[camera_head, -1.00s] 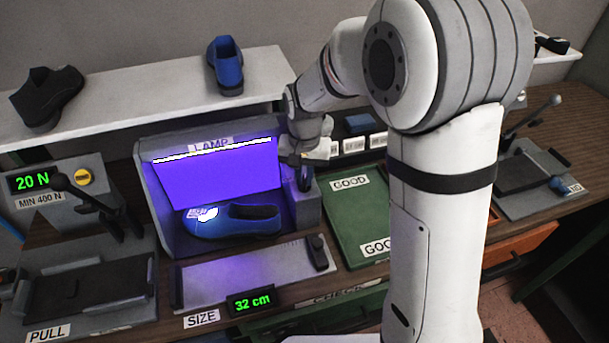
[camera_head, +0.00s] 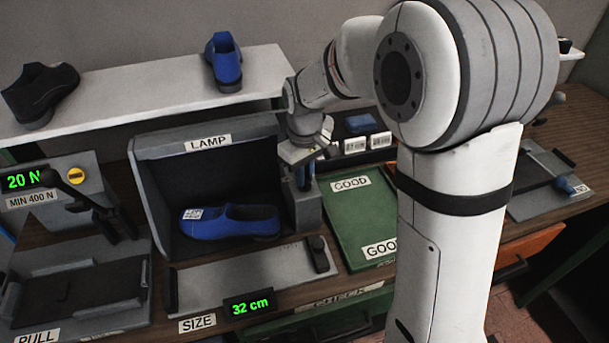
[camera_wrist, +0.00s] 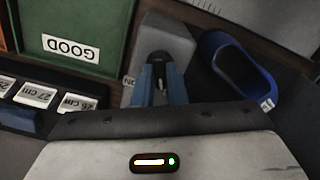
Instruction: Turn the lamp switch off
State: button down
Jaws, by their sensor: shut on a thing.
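The lamp box (camera_head: 205,165) is dark inside, with no glow under its LAMP label. A blue shoe (camera_head: 230,222) with a white tag lies in it and also shows in the wrist view (camera_wrist: 240,72). The grey switch block (camera_head: 303,208) stands at the right side of the lamp box; in the wrist view the block (camera_wrist: 168,38) lies under my fingers, with an ON label beside it. My gripper (camera_head: 304,182) points down at the block. In the wrist view my gripper (camera_wrist: 160,75) is shut on the switch lever, mostly hidden between the fingers.
A green GOOD tray (camera_head: 348,215) stands just right of the switch block, with size-labelled boxes (camera_head: 368,143) behind it. The SIZE gauge (camera_head: 250,278) reads 32 cm in front of the lamp. A shelf (camera_head: 150,100) with shoes runs behind.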

jog(key=shift+n, duration=0.5)
jog(key=c, duration=1.5)
grip_release()
jog(key=shift+o, duration=0.2)
notch_tip(320, 180, up, 8)
jog(key=shift+f+b, duration=0.1)
jog(key=shift+b, duration=0.45)
jog(key=s+d+m+t, duration=0.1)
jog(key=s+d+m, duration=0.3)
jog(key=s+d, duration=0.3)
jog(key=s+d+m+t, duration=0.2)
jog(key=s+d+m, duration=0.3)
jog(key=s, duration=0.7)
jog(key=shift+s+d+f, duration=0.25)
jog(key=shift+d+f, duration=0.15)
jog(key=shift+d, duration=0.85)
